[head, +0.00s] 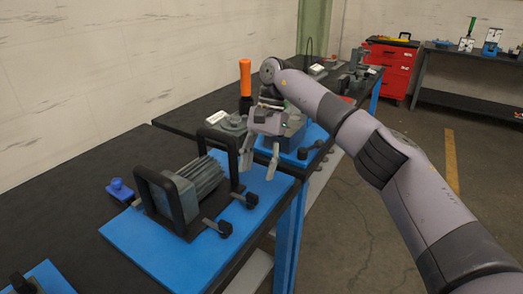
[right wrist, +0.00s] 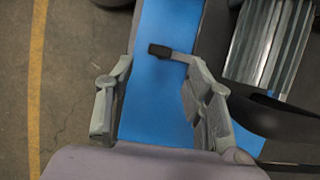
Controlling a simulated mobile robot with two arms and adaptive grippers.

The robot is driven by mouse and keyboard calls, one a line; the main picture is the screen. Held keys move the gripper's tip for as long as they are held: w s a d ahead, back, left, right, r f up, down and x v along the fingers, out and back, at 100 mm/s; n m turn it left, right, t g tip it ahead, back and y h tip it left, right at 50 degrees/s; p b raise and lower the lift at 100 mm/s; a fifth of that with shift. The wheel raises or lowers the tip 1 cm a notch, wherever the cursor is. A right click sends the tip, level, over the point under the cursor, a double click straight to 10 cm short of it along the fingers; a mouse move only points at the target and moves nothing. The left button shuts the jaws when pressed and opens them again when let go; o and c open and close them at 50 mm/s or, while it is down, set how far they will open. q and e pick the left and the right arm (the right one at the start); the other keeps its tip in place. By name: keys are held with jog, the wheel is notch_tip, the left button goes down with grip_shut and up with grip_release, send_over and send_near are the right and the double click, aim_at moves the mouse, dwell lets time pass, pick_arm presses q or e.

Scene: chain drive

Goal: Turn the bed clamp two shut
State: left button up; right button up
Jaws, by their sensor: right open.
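A grey finned motor (head: 192,185) sits between two black frames on a blue bed plate (head: 150,240). Two bed clamps with black knobs stick out at its right side: a nearer clamp (head: 222,228) and a farther clamp (head: 247,200). I cannot tell which is clamp two. My right gripper (head: 257,168) is open and empty, above the bed plate, beyond the farther clamp. In the right wrist view the gripper (right wrist: 158,112) has its fingers spread over the blue plate. One black clamp knob (right wrist: 160,50) shows ahead between them, its arm partly hidden by a finger. My left gripper is out of view.
A blue knobbed part (head: 120,190) lies on the dark table left of the motor. An orange-handled tool (head: 245,78) stands behind my right gripper. A second blue-plated station (head: 300,150) lies beyond. Open floor is to the right.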

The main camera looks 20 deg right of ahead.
jog(key=shift+v, duration=2.4)
